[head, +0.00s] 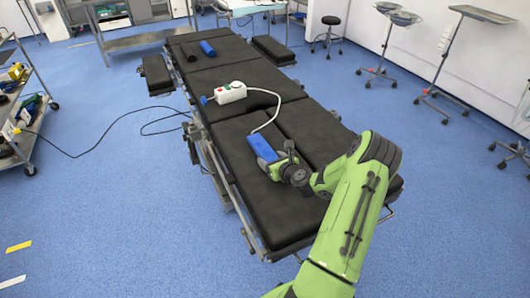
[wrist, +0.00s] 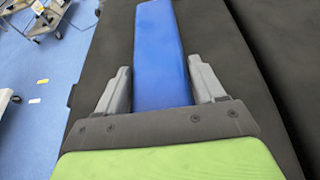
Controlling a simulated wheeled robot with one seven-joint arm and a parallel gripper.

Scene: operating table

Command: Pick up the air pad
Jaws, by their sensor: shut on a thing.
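The blue air pad (head: 261,147) is at the near part of the black operating table (head: 234,135), with a pale hose running from its far end. My gripper (head: 279,164) is at the pad's near end. In the wrist view the blue pad (wrist: 160,50) runs away from me between the two grey fingers of my gripper (wrist: 160,75), one on each side. The gripper is shut on the pad. The pad's near end is hidden by the gripper body. I cannot tell whether the pad touches the table top.
The hose leads to a white control box (head: 230,92) on the table's middle section. A blue roll (head: 207,47) and a black roll (head: 188,52) lie at the far end. A black cable trails on the floor at left. Instrument stands (head: 380,65) are at right.

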